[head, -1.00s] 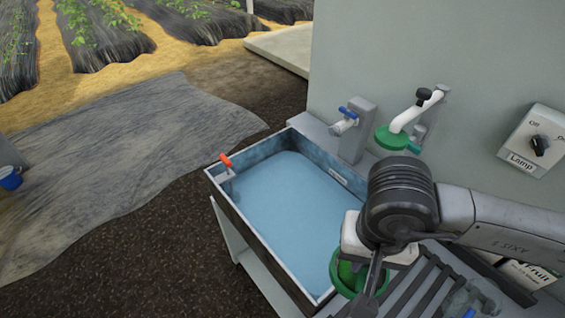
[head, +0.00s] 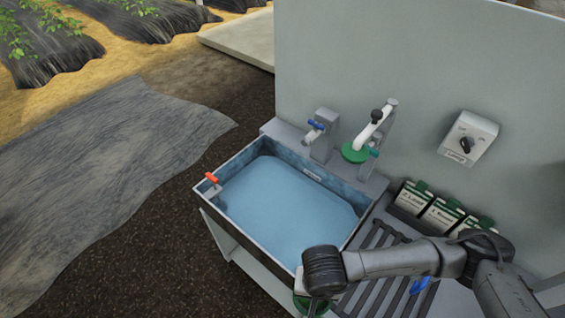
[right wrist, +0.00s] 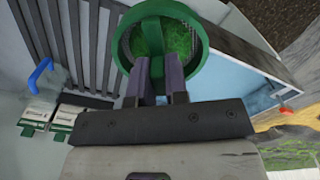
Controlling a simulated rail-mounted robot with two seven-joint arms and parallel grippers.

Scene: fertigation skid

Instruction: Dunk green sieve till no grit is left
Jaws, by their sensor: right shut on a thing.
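The green sieve (right wrist: 160,45) is a round green ring with a dark mesh side and a speckled green inside. I cannot tell whether the specks are grit. My right gripper (right wrist: 159,78) is shut on the sieve's green handle. In the head view the sieve (head: 307,304) shows partly under my right wrist, at the near end of the basin. The basin (head: 237,238) holds blue water (head: 285,205). The sieve looks above the rim, and whether it is over the water is unclear. My left gripper is not in view.
A blue-handled tap (head: 316,129) and a white spout with a green head (head: 355,152) stand behind the basin. A red handle (head: 212,178) sits at its left corner. A slatted rack (head: 372,275), labelled packets (head: 442,214) and a lamp switch (head: 468,138) are at right.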

